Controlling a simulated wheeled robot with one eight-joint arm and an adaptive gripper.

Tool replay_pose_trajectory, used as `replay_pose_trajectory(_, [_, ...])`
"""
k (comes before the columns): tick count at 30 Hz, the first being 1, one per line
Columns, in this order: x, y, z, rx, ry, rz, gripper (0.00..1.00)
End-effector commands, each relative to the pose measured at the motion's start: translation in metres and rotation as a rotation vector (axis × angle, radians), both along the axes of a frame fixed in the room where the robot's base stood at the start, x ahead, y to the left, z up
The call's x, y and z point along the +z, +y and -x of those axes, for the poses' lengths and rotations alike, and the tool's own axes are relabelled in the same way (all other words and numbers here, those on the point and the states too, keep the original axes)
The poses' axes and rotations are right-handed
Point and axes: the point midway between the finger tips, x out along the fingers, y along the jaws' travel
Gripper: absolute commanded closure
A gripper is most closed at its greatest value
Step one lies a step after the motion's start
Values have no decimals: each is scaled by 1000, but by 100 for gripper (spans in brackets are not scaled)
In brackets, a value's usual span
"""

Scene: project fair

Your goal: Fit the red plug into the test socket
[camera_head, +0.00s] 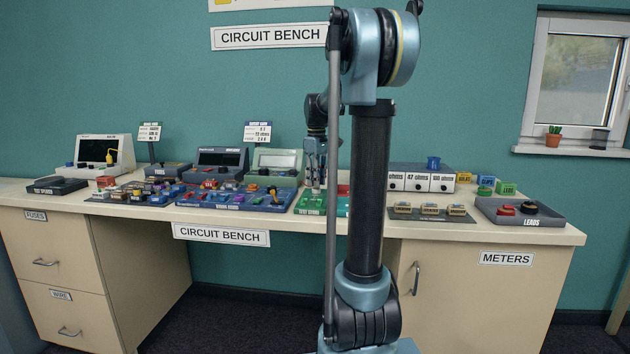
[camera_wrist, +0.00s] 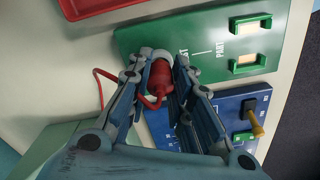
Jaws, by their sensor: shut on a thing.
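My gripper (camera_wrist: 161,62) is shut on the red plug (camera_wrist: 160,82) in the wrist view. A red lead curls from the plug to the left. The plug's front end points at the green test board (camera_wrist: 205,30), beside printed letters partly hidden by my finger. A pale grey round part (camera_wrist: 153,53) shows at the plug's front end, seemingly the test socket. I cannot tell whether the plug is in it or just above it. In the head view my gripper (camera_head: 315,165) is over the green board (camera_head: 310,203); the plug is too small to make out there.
A blue board (camera_wrist: 215,108) with a yellow-handled lever (camera_wrist: 256,127) lies close to the green board. A red tray (camera_wrist: 95,6) is at the top of the wrist view. Meters and crowded boards fill the bench's left; a grey leads tray (camera_head: 515,212) is at right.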

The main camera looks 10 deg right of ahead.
Motion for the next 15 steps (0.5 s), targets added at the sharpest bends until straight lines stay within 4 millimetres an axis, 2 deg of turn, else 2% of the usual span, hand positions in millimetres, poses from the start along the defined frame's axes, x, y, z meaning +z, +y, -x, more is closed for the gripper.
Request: replay_pose_trajectory(15, [-5, 0, 0, 0, 0, 0, 100])
